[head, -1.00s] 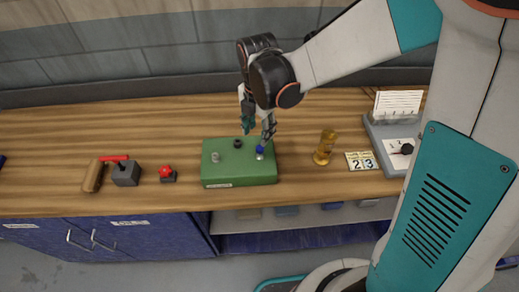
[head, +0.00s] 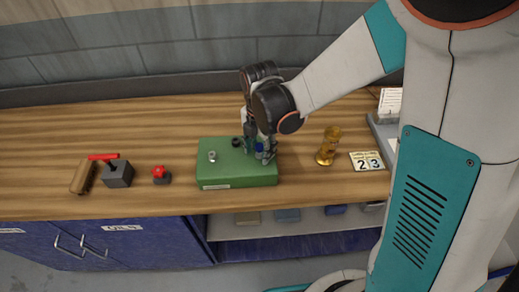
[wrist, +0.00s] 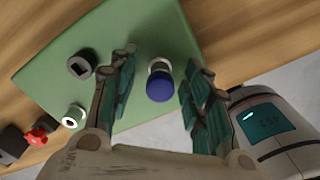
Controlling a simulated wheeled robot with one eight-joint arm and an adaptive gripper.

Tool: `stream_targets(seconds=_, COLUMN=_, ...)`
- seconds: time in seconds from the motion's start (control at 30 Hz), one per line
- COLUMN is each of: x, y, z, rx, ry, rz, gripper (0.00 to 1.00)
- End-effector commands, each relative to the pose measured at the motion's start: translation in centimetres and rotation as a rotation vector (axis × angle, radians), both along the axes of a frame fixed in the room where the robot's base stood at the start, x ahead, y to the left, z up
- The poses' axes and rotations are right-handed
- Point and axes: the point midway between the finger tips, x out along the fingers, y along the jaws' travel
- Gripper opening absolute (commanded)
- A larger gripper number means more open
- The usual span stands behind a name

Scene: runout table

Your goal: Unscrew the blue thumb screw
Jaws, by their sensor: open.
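The blue thumb screw (head: 259,148) stands upright on the right part of a green box (head: 215,178). In the wrist view the blue cap of the screw (wrist: 159,88) sits on a pale metal collar, between the two fingers. My gripper (head: 260,150) is at the box, open, with a finger to either side of the screw. In the wrist view (wrist: 155,85) there is a visible gap between each finger and the cap. In the head view the fingers partly hide the screw.
To the right are an amber hourglass (head: 328,146) and a date block (head: 367,161).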

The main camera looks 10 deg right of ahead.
Motion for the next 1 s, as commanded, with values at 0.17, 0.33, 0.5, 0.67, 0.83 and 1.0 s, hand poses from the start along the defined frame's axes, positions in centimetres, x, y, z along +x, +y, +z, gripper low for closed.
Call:
stream_targets(seconds=0.17, x=0.0, y=0.0, z=0.1, rx=0.0, ry=0.0, rz=0.0, gripper=0.17)
stream_targets(seconds=0.33, x=0.0, y=0.0, z=0.1, rx=0.0, ry=0.0, rz=0.0, gripper=0.02)
stream_targets(seconds=0.5, x=0.0, y=0.0, z=0.1, rx=0.0, ry=0.0, rz=0.0, gripper=0.02)
stream_targets(seconds=0.67, x=0.0, y=0.0, z=0.3, rx=0.0, ry=0.0, rz=0.0, gripper=0.02)
stream_targets(seconds=0.83, x=0.0, y=0.0, z=1.5, rx=0.0, ry=0.0, rz=0.0, gripper=0.02)
stream_targets(seconds=1.0, x=0.0, y=0.0, z=3.9, rx=0.0, ry=0.0, rz=0.0, gripper=0.02)
